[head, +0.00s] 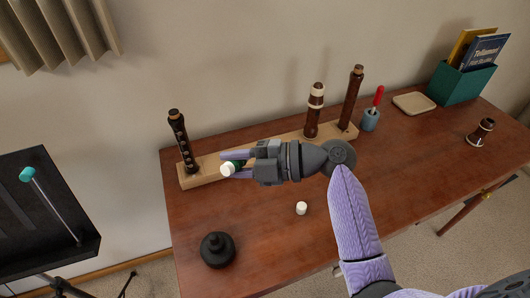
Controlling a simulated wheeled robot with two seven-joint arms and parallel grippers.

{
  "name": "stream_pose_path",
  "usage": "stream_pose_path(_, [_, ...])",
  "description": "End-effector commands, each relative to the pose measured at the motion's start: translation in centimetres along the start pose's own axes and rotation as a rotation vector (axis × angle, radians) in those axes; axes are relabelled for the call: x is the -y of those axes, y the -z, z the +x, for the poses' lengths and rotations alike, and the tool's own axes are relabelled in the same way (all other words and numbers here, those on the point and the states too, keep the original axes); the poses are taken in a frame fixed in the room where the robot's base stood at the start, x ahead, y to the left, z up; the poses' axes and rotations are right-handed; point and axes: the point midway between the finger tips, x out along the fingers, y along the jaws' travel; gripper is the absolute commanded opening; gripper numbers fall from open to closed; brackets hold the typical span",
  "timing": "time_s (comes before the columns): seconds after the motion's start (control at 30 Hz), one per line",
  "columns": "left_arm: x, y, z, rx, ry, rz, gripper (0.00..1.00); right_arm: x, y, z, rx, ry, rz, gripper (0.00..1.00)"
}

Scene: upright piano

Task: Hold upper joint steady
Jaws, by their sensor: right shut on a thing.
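A dark joint with silver keys (183,142) stands upright near the left end of the long wooden stand (205,173); it may be the upper joint. My right gripper (235,164) is to the right of it and a little nearer to me, apart from it in the picture. The right gripper is shut on a small green tube with a white end (228,169). My left gripper is not in view.
A dark joint with cream rings (314,110) and another dark joint (351,98) stand at the stand's right end. A white cap (301,208) and black round object (217,249) lie on the desk (265,235). A blue pot with a red-handled tool (370,119) stands right.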

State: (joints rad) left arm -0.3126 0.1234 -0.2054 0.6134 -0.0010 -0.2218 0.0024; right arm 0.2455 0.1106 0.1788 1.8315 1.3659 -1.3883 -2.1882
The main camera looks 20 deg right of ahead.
Motion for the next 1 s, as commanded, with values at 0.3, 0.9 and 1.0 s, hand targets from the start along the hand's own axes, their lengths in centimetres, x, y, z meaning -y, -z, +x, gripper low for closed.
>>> stream_pose_path(0.3, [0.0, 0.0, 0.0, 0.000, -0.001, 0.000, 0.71, -1.1, 1.6, 10.3, -0.268, 0.044, -0.083, 0.00])
stream_pose_path(0.9, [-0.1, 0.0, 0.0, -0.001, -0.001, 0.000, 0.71, -3.2, -2.1, 12.8, -0.281, 0.048, -0.084, 0.00])
stream_pose_path(1.0, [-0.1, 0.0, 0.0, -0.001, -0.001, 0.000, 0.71, -3.3, -2.1, 12.9, -0.281, 0.047, -0.084, 0.00])
